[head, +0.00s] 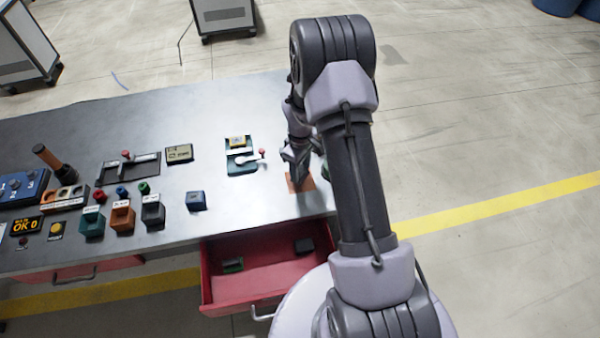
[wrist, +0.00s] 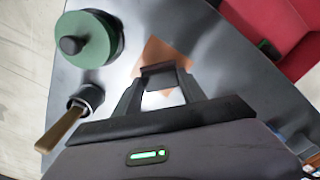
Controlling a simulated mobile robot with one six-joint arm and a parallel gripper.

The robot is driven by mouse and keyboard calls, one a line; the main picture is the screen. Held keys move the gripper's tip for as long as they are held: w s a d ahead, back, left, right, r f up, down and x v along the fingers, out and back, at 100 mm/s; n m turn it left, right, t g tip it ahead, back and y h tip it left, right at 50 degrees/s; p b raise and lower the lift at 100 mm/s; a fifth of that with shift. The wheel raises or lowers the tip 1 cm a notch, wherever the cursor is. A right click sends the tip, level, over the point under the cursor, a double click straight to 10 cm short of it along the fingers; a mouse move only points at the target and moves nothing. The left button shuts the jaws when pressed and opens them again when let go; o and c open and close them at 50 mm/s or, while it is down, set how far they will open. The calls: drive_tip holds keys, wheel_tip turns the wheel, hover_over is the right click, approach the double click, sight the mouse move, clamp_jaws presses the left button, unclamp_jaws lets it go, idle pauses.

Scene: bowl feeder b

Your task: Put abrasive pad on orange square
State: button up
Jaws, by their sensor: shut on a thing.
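The orange square (head: 301,184) lies on the grey table near its right end, and in the wrist view it shows (wrist: 168,50) just beyond the fingertips. My gripper (head: 297,174) is over that square, pointing down. In the wrist view my gripper (wrist: 160,82) is shut on a thin dark pad (wrist: 158,69), which spans between the two fingers and looks like the abrasive pad. The pad overlaps the square in the wrist view; I cannot tell whether it touches it. In the head view the gripper hides the pad.
A green round thing with a black knob (wrist: 72,45) and a dark cup (wrist: 88,97) with a wooden handle stand near the square. A green fixture (head: 241,165) and a blue block (head: 196,201) lie left of it.

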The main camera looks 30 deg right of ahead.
wheel_tip(320, 180, down, 2)
drive_tip(key=shift+f, duration=0.1)
drive_tip(key=shift+f+b, duration=0.15)
drive_tip(key=shift+b, duration=0.15)
drive_tip(key=o, duration=1.4)
